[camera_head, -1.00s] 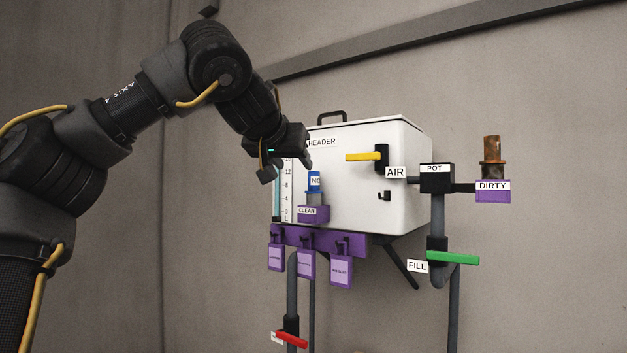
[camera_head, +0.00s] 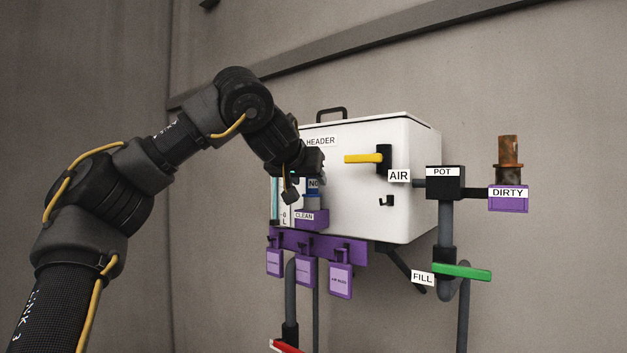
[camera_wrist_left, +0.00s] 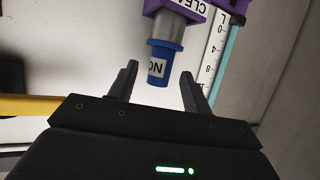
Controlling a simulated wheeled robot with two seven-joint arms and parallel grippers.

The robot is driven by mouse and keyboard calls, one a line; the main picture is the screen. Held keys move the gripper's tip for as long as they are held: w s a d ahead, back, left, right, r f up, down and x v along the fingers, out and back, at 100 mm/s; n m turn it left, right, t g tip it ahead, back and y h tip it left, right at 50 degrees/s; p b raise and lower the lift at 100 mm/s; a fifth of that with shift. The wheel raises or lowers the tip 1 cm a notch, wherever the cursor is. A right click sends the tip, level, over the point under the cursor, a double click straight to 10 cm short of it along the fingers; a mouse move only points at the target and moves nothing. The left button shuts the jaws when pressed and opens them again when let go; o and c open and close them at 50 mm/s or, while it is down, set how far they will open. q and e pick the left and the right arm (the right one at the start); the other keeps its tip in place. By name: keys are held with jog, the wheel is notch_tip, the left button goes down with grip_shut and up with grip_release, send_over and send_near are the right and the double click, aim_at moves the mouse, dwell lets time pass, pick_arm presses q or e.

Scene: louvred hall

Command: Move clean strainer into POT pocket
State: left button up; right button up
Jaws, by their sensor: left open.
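The clean strainer, a grey cylinder with a blue top (camera_wrist_left: 158,62), stands upright in the purple CLEAN holder (camera_head: 311,219) on the front of the white header tank. In the head view my left gripper (camera_head: 300,182) is in front of the strainer and partly hides its blue top. In the left wrist view my left gripper (camera_wrist_left: 160,85) is open, with the blue top between or just beyond its fingertips; nothing is gripped. The black POT block (camera_head: 444,183) is on the pipe right of the tank. Whether its pocket is empty cannot be seen. My right gripper is out of view.
A rusty strainer (camera_head: 508,152) stands in the purple DIRTY holder (camera_head: 508,200), right of the pot. The yellow AIR lever (camera_head: 363,158) sticks out from the tank (camera_head: 350,215). A green FILL lever (camera_head: 462,271) is below the pot. Purple tags (camera_head: 340,281) hang under the tank.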

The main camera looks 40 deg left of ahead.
pick_arm(q)
jog(key=shift+w+a+f, duration=0.2)
jog(key=shift+w+f, duration=0.15)
jog(key=shift+w, duration=0.15)
jog(key=shift+w+a+f, duration=0.25)
jog(key=shift+w, duration=0.4)
jog(key=shift+s, duration=0.15)
jog(key=shift+b, duration=0.65)
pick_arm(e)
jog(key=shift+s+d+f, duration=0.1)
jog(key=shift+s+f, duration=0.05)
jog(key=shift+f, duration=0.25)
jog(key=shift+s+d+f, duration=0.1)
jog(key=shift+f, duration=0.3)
pick_arm(q)
grip_shut()
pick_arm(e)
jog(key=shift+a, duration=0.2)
